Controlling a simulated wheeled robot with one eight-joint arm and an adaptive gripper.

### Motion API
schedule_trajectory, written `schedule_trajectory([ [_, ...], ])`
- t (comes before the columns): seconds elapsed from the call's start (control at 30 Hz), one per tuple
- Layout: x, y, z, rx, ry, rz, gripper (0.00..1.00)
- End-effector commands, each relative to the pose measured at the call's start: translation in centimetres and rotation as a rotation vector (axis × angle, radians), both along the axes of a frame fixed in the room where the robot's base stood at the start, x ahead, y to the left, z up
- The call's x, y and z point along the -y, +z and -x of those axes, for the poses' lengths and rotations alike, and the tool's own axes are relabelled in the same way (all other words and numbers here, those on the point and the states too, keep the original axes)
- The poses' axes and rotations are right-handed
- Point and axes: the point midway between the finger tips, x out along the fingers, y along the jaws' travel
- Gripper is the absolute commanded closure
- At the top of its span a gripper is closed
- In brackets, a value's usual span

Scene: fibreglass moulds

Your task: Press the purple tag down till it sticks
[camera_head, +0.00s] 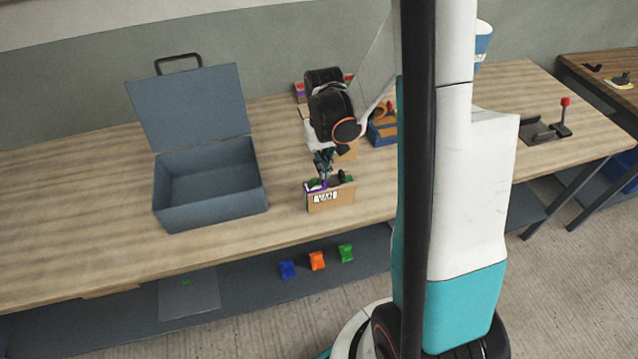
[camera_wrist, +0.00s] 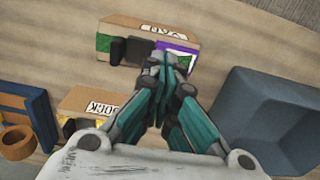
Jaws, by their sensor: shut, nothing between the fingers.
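The purple tag (camera_wrist: 190,46), with a pale middle, lies on the top right part of a cardboard box marked VAN (camera_wrist: 173,32) in the wrist view. In the head view the tag (camera_head: 311,187) is at the left end of the box (camera_head: 345,192) and partly hidden. My gripper (camera_wrist: 167,62) is shut and empty. Its fingertips are over or at the tag and cover part of it. In the head view my gripper (camera_head: 324,178) points down at the box top. I cannot tell whether the fingertips touch the tag.
An open blue-grey toolbox (camera_head: 160,193) stands to the left. A second box marked DOCK (camera_wrist: 76,98) and a blue tray (camera_wrist: 40,110) with a tape roll (camera_wrist: 18,140) sit behind. A red-knobbed lever (camera_head: 565,103) stands far right.

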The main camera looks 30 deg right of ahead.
Motion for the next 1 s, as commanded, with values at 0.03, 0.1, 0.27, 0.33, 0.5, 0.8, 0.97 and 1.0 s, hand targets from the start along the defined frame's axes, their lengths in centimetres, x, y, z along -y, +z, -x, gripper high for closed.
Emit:
schedule_trajectory([
  [0.03,0.0,0.0,0.0,0.0,0.0,0.0,1.0],
  [0.1,0.0,-0.1,0.0,0.0,0.0,0.0,1.0],
  [0.27,0.0,-0.3,0.0,0.0,0.0,0.0,1.0],
  [0.33,0.0,-0.4,0.0,0.0,0.0,0.0,1.0],
  [0.5,0.0,-0.7,0.0,0.0,0.0,0.0,1.0],
  [0.8,0.0,-1.1,0.0,0.0,0.0,0.0,1.0],
  [0.97,0.0,-1.3,0.0,0.0,0.0,0.0,1.0],
  [1.0,0.0,-1.3,0.0,0.0,0.0,0.0,1.0],
])
